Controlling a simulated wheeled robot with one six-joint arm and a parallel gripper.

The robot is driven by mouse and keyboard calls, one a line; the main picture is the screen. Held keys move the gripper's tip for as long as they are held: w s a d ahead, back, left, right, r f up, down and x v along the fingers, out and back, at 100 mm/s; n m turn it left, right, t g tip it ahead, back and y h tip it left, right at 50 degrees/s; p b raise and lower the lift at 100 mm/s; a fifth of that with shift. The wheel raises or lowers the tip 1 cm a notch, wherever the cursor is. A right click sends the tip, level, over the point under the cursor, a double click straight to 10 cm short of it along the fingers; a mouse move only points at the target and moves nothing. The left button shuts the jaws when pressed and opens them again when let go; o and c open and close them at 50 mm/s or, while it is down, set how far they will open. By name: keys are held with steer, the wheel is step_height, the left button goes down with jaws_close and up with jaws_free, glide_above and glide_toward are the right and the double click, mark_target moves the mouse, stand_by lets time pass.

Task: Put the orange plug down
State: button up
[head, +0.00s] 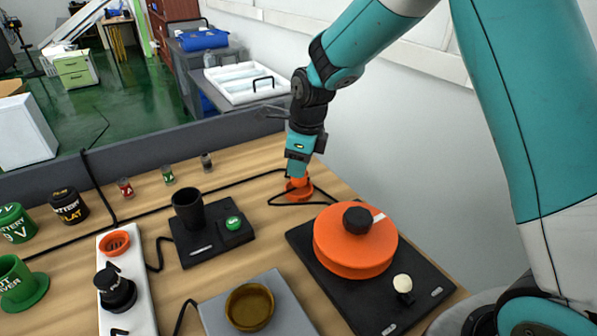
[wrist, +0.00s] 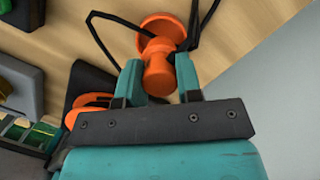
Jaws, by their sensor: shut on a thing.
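The orange plug (head: 299,188) is at the far right of the wooden table in the head view, below my gripper (head: 299,175). In the wrist view the orange plug (wrist: 160,62) stands between the two teal fingers of my gripper (wrist: 158,80), which is shut on its narrow part. Its wide round flange points away from the gripper, toward the table. I cannot tell whether the flange touches the wood. A black cable runs around the plug.
A black base with a large orange disc (head: 352,240) stands nearer on the right. A black device with a cup (head: 188,209) and green button is to the left. A white power strip (head: 143,290) with an orange socket (head: 114,243) lies farther left. Bare wood (head: 240,170) shows left of the plug.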

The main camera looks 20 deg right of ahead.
steer(key=shift+f, duration=1.3)
steer(key=o, duration=0.9)
steer(key=shift+f, duration=0.1)
steer(key=shift+o, duration=0.2)
step_height(320, 180, up, 11)
steer(key=d, duration=0.1)
steer(key=s+a+r+n, duration=0.2)
steer(key=s+r+n, duration=0.2)
steer(key=s+n, duration=0.3)
steer(key=s+a+n+g+y, duration=0.1)
steer(key=s+a+n+y, duration=0.1)
steer(key=s+n, duration=2)
steer(key=a+r+n, duration=0.1)
steer(key=n, duration=0.2)
steer(key=shift+a+y, duration=0.35)
steer(key=shift+y, duration=0.05)
